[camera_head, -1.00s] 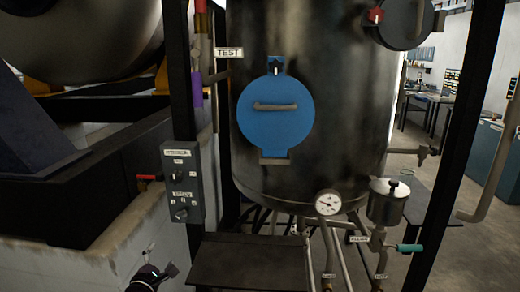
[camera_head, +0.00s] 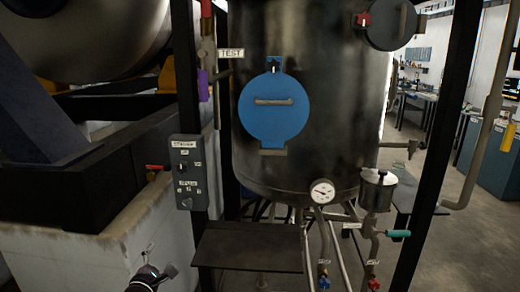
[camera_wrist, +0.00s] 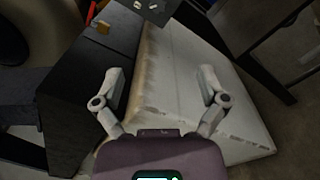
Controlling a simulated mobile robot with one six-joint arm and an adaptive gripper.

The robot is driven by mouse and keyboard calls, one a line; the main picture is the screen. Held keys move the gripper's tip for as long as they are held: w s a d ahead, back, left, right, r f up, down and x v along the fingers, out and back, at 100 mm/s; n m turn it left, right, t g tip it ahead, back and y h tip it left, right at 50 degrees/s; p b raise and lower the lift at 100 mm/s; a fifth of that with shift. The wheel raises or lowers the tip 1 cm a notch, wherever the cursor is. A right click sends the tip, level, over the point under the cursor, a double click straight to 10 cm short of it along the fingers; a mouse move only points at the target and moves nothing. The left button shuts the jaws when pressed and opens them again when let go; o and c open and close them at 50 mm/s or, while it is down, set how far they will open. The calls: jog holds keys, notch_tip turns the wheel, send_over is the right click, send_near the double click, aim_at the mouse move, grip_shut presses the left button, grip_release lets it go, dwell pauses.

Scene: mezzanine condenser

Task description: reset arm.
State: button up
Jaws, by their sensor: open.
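My gripper (camera_wrist: 160,88) is open and empty in the wrist view, its two grey fingers spread wide. Beyond the fingers lie a pale, stained low wall (camera_wrist: 185,75) and a dark beam (camera_wrist: 85,85); nothing is between the fingertips. In the head view part of my arm (camera_head: 150,278) shows at the bottom left, in front of the pale wall (camera_head: 130,235).
A large metal tank (camera_head: 330,120) with a round blue hatch (camera_head: 274,108) stands in the middle. A grey control box (camera_head: 188,172), a dark shelf (camera_head: 248,246), a gauge (camera_head: 322,192) and a teal-handled valve (camera_head: 397,233) are around it. Open floor (camera_head: 440,265) lies at the right.

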jog(key=w+d+f+m+g+h, duration=0.2)
jog(key=d+f+m+g, duration=0.15)
jog(key=d, duration=0.55)
jog(key=w+d+f+m+g+h, duration=0.1)
jog(key=w+d+f+m+g, duration=0.15)
jog(key=d+f+m, duration=0.4)
jog(key=w+d+f+m+g+h, duration=0.1)
jog(key=d+m+g+h, duration=0.15)
jog(key=d, duration=0.75)
jog(key=s+d+f+m+g+y, duration=0.35)
jog(key=s+d+m+g, duration=0.2)
jog(key=d, duration=0.35)
jog(key=s+d+f+m+g+y, duration=0.35)
jog(key=d+m, duration=0.25)
jog(key=d, duration=0.4)
notch_tip(320, 180, up, 12)
jog(key=p, duration=1.2)
jog(key=shift+s+f, duration=0.2)
jog(key=shift+s, duration=0.25)
jog(key=shift+a+g, duration=0.1)
jog(key=shift+g, duration=0.15)
